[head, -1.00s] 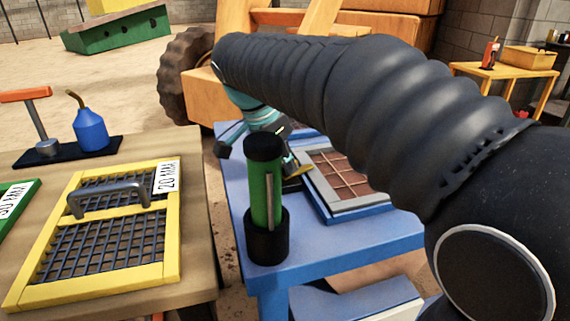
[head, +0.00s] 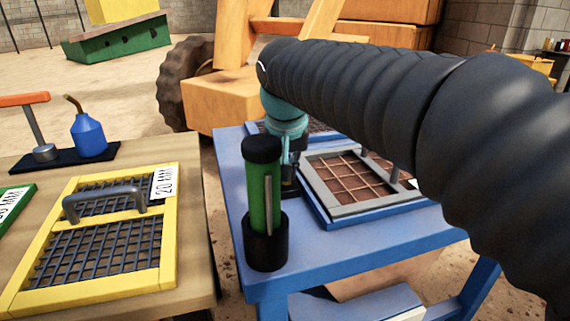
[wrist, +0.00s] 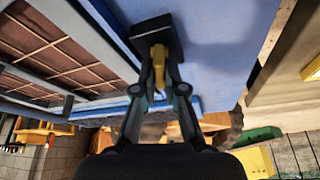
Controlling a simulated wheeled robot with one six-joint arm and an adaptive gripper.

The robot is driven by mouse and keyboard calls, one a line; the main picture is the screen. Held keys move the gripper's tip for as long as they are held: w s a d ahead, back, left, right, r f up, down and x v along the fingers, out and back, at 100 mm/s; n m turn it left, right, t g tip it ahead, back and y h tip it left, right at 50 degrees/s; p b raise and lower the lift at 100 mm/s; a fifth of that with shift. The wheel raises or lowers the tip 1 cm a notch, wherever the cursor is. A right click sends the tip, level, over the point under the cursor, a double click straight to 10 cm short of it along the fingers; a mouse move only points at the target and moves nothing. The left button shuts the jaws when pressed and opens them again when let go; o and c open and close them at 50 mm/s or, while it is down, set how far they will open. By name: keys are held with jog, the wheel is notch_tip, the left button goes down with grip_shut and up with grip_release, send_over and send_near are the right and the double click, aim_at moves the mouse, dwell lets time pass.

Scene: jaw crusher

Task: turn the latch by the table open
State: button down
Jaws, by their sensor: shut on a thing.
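The latch (wrist: 159,62) is a yellow lever on a dark block (wrist: 156,35) at the blue table, seen in the wrist view. My gripper (wrist: 160,78) is shut on the yellow lever, with one dark finger on each side of it. In the head view the teal part of my wrist points down behind the green cylinder at the blue table (head: 350,240). There the fingertips and the yellow lever are mostly hidden.
A green cylinder with a black cap (head: 262,190) stands in front of my wrist. A grey-framed screen (head: 350,180) lies on the blue table to the right. A yellow 20 mm screen (head: 100,235) lies on the wooden table (head: 185,305) at left.

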jog(key=shift+n+y, duration=0.7)
jog(key=shift+n, duration=1)
jog(key=c, duration=1.2)
grip_release()
jog(key=shift+c, duration=0.2)
jog(key=v, duration=1.2)
jog(key=shift+w+d, duration=0.15)
